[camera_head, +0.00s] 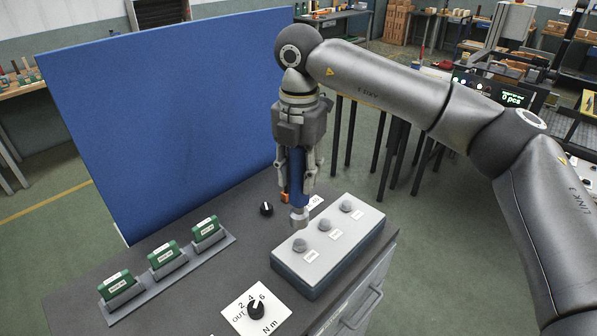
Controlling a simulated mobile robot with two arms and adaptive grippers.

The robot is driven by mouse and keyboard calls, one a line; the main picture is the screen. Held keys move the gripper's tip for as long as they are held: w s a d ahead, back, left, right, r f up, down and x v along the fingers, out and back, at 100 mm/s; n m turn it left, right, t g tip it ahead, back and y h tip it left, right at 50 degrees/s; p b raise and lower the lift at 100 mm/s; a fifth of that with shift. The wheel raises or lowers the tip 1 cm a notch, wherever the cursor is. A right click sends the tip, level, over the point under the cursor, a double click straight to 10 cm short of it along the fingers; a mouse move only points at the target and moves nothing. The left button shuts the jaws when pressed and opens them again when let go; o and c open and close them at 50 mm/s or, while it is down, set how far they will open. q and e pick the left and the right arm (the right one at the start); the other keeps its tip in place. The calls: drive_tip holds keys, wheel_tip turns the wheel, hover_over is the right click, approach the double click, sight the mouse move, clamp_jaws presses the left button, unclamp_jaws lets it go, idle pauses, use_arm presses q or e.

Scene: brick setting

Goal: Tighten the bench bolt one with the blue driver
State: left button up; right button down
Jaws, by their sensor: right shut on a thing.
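My right gripper (297,170) points straight down and is shut on the blue driver (297,182). The driver is upright, with a grey metal lower end (299,216) near the grey block (341,254). Three round grey bolt heads stand in a row on the block: a near one (300,245), a middle one (325,224) and a far one (346,206). Each has a small white label that is too small to read surely. The driver's end shows just behind the near bolt head; I cannot tell whether it touches anything. My left gripper is not in view.
A rack (172,277) with three green labelled pieces lies at the left of the dark bench top (215,268). A torque dial (255,308) marked N m is at the front. A small black knob (266,209) sits behind. A blue panel (170,110) stands at the back.

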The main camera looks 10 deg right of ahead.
sight(300, 194)
drive_tip(key=shift+d+f+b, duration=0.2)
drive_tip(key=shift+f+b, duration=0.05)
drive_tip(key=shift+b, duration=0.15)
wheel_tip(300, 194, down, 4)
drive_tip(key=b, duration=0.3)
drive_tip(key=shift+a+f, duration=0.1)
drive_tip(key=shift+f, duration=0.05)
drive_tip(key=shift+f+b, duration=0.5)
drive_tip(key=shift+b, duration=0.45)
idle(0.3)
